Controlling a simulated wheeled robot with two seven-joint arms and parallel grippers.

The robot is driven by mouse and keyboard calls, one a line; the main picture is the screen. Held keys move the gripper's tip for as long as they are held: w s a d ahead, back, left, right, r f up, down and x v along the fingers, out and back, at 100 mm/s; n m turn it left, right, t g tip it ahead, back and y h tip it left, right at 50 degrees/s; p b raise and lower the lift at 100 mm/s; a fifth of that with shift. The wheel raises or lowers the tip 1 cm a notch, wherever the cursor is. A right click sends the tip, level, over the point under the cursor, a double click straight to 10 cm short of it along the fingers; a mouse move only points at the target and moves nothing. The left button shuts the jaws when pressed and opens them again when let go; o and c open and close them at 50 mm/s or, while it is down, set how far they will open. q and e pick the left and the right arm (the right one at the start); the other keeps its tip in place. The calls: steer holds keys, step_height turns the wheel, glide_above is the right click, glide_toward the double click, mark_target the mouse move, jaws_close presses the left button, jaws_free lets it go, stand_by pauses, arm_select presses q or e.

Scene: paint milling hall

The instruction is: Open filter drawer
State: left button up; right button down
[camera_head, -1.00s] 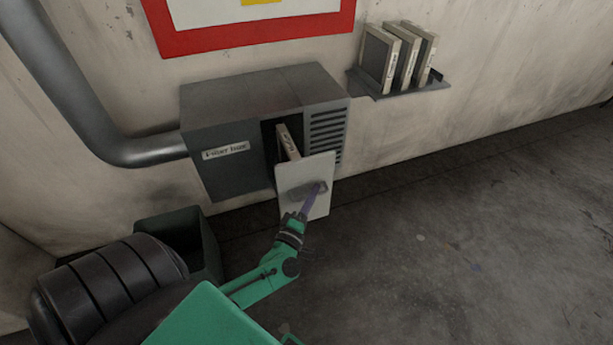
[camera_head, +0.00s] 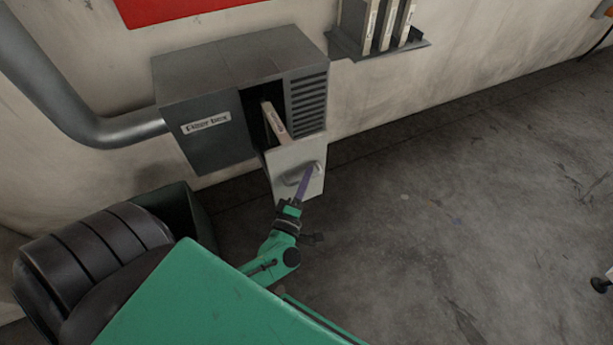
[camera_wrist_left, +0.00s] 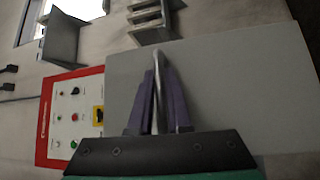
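The filter box (camera_head: 205,110) is a dark grey cabinet on the wall with a label and a vented right part. Its filter drawer stands partly out; the light grey drawer front (camera_head: 283,160) is clear of the box, and a pale-edged filter (camera_head: 274,121) shows behind it. My left gripper (camera_head: 310,172) has its purple fingers at the drawer handle (camera_head: 292,181). In the left wrist view the fingers of my left gripper (camera_wrist_left: 158,82) close on both sides of the handle bar (camera_wrist_left: 157,60), against the grey drawer front (camera_wrist_left: 230,90). My right gripper is out of view.
A wall shelf (camera_head: 385,47) with upright filters (camera_head: 370,25) is to the right. A pipe (camera_head: 60,95) enters the box from the left. A dark open bin (camera_head: 185,215) stands below it. The floor (camera_head: 450,220) to the right is clear, with a small caster (camera_head: 600,285) at the edge.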

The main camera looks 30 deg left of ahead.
arm_select(q)
steer(key=o, duration=0.3)
steer(key=shift+s, duration=0.1)
steer(key=b+v, duration=0.1)
steer(key=v, duration=1.3)
steer(key=shift+s, duration=0.2)
